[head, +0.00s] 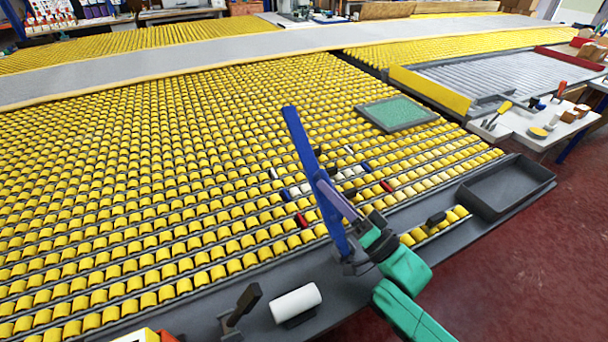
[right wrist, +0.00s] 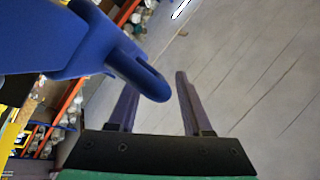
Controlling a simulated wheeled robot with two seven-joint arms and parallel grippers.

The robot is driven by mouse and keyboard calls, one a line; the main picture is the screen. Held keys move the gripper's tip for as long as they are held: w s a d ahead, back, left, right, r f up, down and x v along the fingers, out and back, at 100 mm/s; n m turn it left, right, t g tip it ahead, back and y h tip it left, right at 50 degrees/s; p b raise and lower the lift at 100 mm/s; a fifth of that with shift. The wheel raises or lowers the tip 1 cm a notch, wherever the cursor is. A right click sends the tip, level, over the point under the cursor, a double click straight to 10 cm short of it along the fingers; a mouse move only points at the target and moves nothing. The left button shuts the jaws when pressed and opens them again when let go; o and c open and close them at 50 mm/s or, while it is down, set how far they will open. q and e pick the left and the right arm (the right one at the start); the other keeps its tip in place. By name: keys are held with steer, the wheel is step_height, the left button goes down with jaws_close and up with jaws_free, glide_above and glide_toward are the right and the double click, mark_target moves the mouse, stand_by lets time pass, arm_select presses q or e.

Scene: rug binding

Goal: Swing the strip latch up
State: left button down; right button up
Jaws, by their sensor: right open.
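A long blue bar, apparently the strip latch (head: 301,140), stands steeply tilted at the front edge of the yellow roller bed, its upper end leaning left. Its lower end is partly hidden by my right gripper. My right gripper (head: 337,192) has purple fingers and comes in from the lower right, close beside the bar. In the right wrist view the gripper (right wrist: 156,88) is open, with a gap between its fingers. A rounded blue end (right wrist: 150,84) reaches across the left finger into that gap; I cannot tell whether they touch. My left gripper is not in view.
A white roll (head: 296,302) and a black upright piece (head: 241,303) stand on the grey front ledge. An empty dark tray (head: 520,195) is at the right end. A green-topped panel (head: 396,112) lies on the rollers. Red floor is clear at right.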

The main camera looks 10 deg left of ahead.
steer(key=s+d, duration=0.7)
steer(key=d, duration=0.3)
steer(key=shift+s+d+f, duration=0.15)
steer(key=shift+s+d, duration=0.1)
steer(key=shift+d, duration=0.1)
